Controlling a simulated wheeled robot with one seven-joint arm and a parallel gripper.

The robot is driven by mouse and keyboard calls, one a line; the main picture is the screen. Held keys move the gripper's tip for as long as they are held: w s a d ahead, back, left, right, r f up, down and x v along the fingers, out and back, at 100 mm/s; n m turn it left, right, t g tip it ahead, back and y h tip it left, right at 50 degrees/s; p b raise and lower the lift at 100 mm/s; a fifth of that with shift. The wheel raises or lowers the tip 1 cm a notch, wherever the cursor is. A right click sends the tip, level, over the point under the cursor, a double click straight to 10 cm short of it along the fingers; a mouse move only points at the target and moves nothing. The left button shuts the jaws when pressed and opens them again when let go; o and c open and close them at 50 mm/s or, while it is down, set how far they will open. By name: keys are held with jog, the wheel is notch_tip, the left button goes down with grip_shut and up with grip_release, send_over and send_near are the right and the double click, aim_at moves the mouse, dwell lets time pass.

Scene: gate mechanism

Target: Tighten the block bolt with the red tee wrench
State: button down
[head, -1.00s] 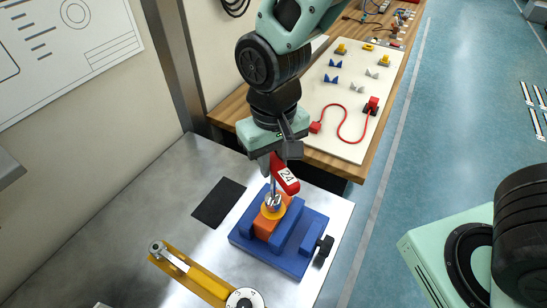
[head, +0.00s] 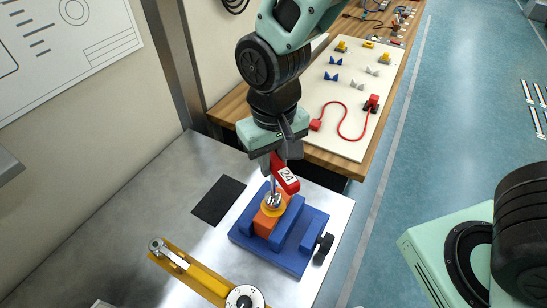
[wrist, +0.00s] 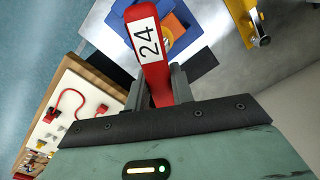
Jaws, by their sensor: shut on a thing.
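The red tee wrench (head: 285,178) has a white label reading 24 on its handle. My gripper (head: 276,156) is shut on that handle above the block. In the wrist view the wrench handle (wrist: 149,50) sits between my two grey fingers (wrist: 157,90). The metal shank points down onto the bolt (head: 272,201), which stands in a yellow ring on the orange block (head: 264,222). I cannot tell how fully the wrench sits on the bolt head. The orange block lies in a blue fixture (head: 292,252) on the metal table.
A yellow arm with a round dial (head: 244,298) lies at the front of the table. A dark mat (head: 218,201) lies left of the fixture. A black knob (head: 325,242) sticks out at its right. A wooden bench with a cream board (head: 345,130) stands behind.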

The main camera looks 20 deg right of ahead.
jog(key=shift+f, duration=0.25)
dwell(0.7)
jog(key=c, duration=2)
grip_release()
jog(key=shift+c, duration=0.2)
grip_shut()
jog(key=shift+s+f, duration=0.15)
jog(key=shift+d, duration=0.1)
